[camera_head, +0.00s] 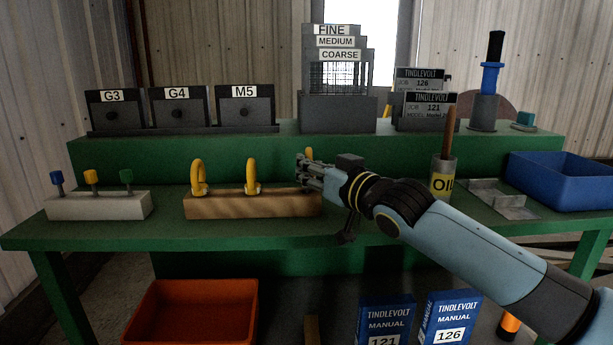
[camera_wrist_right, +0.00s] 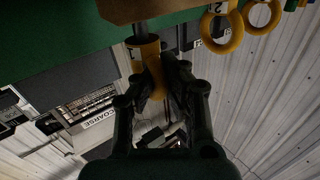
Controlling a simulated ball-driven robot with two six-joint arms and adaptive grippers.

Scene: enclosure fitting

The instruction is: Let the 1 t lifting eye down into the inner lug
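Yellow lifting eyes stand along a wooden block on the bench. My right gripper (camera_head: 306,174) is at the block's right end, over the eye there (camera_head: 310,154), which it mostly hides. In the right wrist view this eye (camera_wrist_right: 146,53), marked 1, lies between the fingers of my right gripper (camera_wrist_right: 160,78), which appear closed on its ring. A grey shank shows between its collar and the wooden block (camera_wrist_right: 165,10); whether its tip is in the block I cannot tell. The other eyes (camera_head: 199,178) (camera_head: 252,177) stand upright on the block. I cannot make out an inner lug. My left gripper is not in view.
An oil tin (camera_head: 443,180) with a brush stands right of the block, behind my arm. A white block (camera_head: 98,206) with coloured knobs is at left, a blue bin (camera_head: 560,180) at right. An orange bin (camera_head: 190,312) and manuals (camera_head: 386,318) are below.

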